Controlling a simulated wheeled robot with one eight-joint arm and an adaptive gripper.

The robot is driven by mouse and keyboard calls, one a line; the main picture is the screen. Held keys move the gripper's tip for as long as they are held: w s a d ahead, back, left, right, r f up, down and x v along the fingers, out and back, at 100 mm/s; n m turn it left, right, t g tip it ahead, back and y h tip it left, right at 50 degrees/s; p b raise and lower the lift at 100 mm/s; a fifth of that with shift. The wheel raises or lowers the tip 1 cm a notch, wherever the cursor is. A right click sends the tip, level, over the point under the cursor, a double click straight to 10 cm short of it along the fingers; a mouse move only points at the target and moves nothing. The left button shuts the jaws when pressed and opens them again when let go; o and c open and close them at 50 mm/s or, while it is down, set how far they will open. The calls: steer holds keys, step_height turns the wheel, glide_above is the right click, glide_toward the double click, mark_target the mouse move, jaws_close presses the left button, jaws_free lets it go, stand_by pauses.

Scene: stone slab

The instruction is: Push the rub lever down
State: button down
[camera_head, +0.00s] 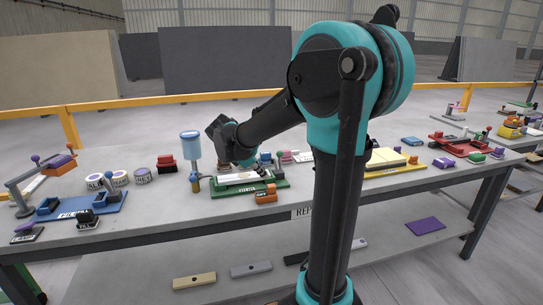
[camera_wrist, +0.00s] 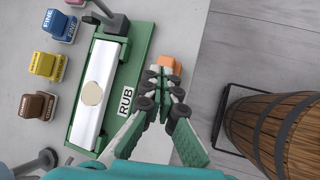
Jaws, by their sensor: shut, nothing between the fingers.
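The green rub station (camera_wrist: 145,62) carries a "RUB" label and a white strip (camera_wrist: 113,55) with a cream oval on it. It also shows in the head view on the stone-grey table (camera_head: 280,184). A dark block (camera_wrist: 117,27) sits at the station's far end, with a pale bar beside it; I cannot tell for sure which part is the lever. My gripper (camera_wrist: 165,76) is shut and empty, along the station's right edge, its tips close to an orange block (camera_wrist: 170,63). Whether they touch it is unclear. In the head view my arm's end hangs over the station, and the fingertips are hard to make out.
Blue (camera_wrist: 60,25), yellow (camera_wrist: 46,66) and brown (camera_wrist: 39,105) labelled blocks stand left of the station. A wooden barrel (camera_wrist: 275,130) is on the floor at right. A blue-topped post (camera_head: 191,145) stands left of the station. A yellow station (camera_head: 392,162) lies to the right.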

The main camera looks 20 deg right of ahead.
steer(key=w+a+r+n+h, duration=0.2)
steer(key=w+a+r+n, duration=0.1)
steer(key=w+r+n, duration=0.3)
steer(key=shift+w+a+r+t, duration=0.15)
steer(key=shift+w+a+t, duration=0.15)
steer(key=shift+w, duration=0.4)
steer(key=x, duration=0.4)
steer(key=d+r+x, duration=0.1)
steer(key=x, duration=0.3)
steer(key=r+x, duration=0.1)
steer(key=x, duration=0.3)
steer(key=shift+w+d, duration=0.3)
steer(key=shift+w, duration=0.1)
steer(key=shift+w+d, duration=0.25)
steer(key=shift+d, duration=0.2)
steer(key=shift+d, duration=0.1)
steer(key=shift+d+r, duration=0.15)
steer(key=shift+d, duration=0.05)
